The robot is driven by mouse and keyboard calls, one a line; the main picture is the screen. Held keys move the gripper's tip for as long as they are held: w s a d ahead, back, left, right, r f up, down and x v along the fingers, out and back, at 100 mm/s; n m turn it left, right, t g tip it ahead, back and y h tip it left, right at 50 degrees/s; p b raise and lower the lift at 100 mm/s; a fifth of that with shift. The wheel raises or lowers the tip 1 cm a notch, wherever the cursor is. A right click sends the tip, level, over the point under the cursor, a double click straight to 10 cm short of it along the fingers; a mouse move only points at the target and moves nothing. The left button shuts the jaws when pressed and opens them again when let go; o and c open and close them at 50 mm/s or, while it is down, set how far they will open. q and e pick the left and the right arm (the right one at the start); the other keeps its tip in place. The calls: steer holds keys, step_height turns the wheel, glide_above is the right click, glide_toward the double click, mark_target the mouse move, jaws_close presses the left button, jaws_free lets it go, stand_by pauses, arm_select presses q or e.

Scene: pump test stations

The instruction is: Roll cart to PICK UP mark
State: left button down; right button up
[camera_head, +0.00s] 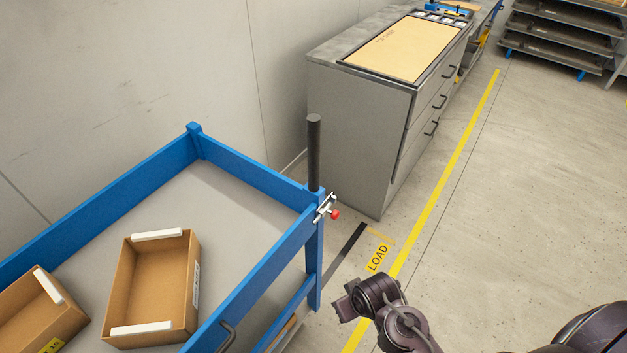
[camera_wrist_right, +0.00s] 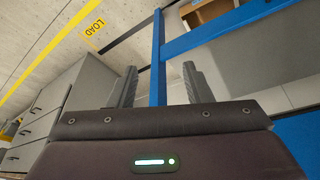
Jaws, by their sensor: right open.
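The cart (camera_head: 263,180) has a blue frame, a grey deck and a dark upright handle post (camera_head: 314,150) at its corner. It stands at the lower left in the head view. Its blue frame also shows in the right wrist view (camera_wrist_right: 158,45). My right gripper (camera_wrist_right: 159,84) is open and empty in the right wrist view. A blue upright of the cart shows in line with the gap between its fingers; I cannot tell how far away it is. A yellow LOAD floor mark (camera_head: 378,257) lies right of the cart. No PICK UP mark shows. My left gripper is not in view.
Two open cardboard boxes, one (camera_head: 152,290) nearer the middle and one (camera_head: 38,315) at left, sit on the cart. A small clamp with a red knob (camera_head: 335,214) is on its corner. A grey drawer cabinet (camera_head: 355,135) stands beyond.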

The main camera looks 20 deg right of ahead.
steer(key=w+r+t, duration=0.2)
steer(key=w+r, duration=0.1)
steer(key=r, duration=0.4)
steer(key=w+r+t, duration=0.2)
steer(key=w+r, duration=0.2)
steer(key=r, duration=0.2)
steer(key=m+t+y, duration=0.1)
steer(key=t, duration=0.9)
glide_toward(316, 150)
steer(key=w, duration=0.4)
steer(key=w+p, duration=0.1)
steer(key=w, duration=0.1)
steer(key=w+p, duration=0.1)
steer(key=w, duration=0.2)
steer(key=w+p, duration=0.1)
steer(key=w, duration=0.1)
steer(key=shift+w+a, duration=0.2)
steer(key=shift+a, duration=0.2)
steer(key=shift+c, duration=0.5)
jaws_close()
